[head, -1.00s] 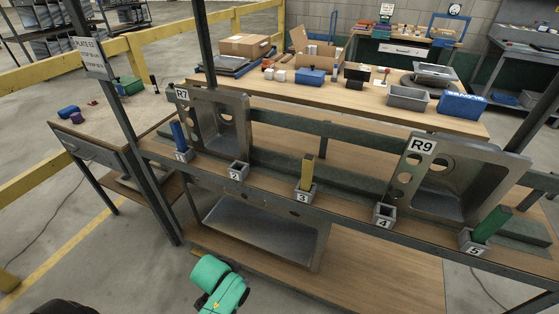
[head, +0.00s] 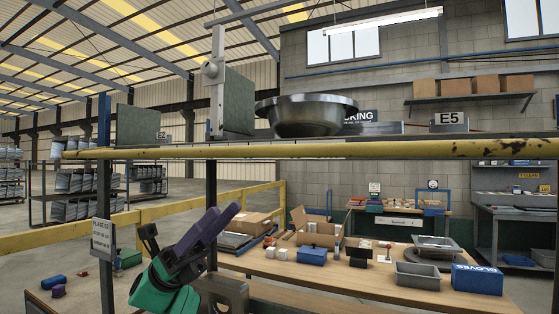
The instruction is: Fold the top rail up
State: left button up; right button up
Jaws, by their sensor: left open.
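The top rail (head: 330,150) is a worn yellow bar. It runs level across the head view from the left to the right edge, along the front of a high shelf. My left gripper (head: 224,213), with a green body and purple fingers, is low and left of centre. It is open and empty. Its fingers point up and to the right, below the rail in the picture and apart from it. My right gripper is out of view.
A metal basin (head: 306,116) and upright grey-green panels (head: 237,101) stand above the rail. A dark post (head: 104,210) with a sign (head: 102,238) is at left. A wooden table (head: 350,278) with boxes and trays lies behind and below.

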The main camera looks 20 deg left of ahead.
aim_at(280, 152)
pick_arm(q)
jog(key=p+x, duration=0.6)
jog(key=x, duration=0.7)
jog(key=shift+s+d+r, duration=0.1)
jog(key=shift+r, duration=0.15)
jog(key=shift+d+r+p, duration=0.3)
jog(key=shift+d+p, duration=0.05)
jog(key=shift+d, duration=0.15)
jog(key=shift+f, duration=0.1)
grip_shut()
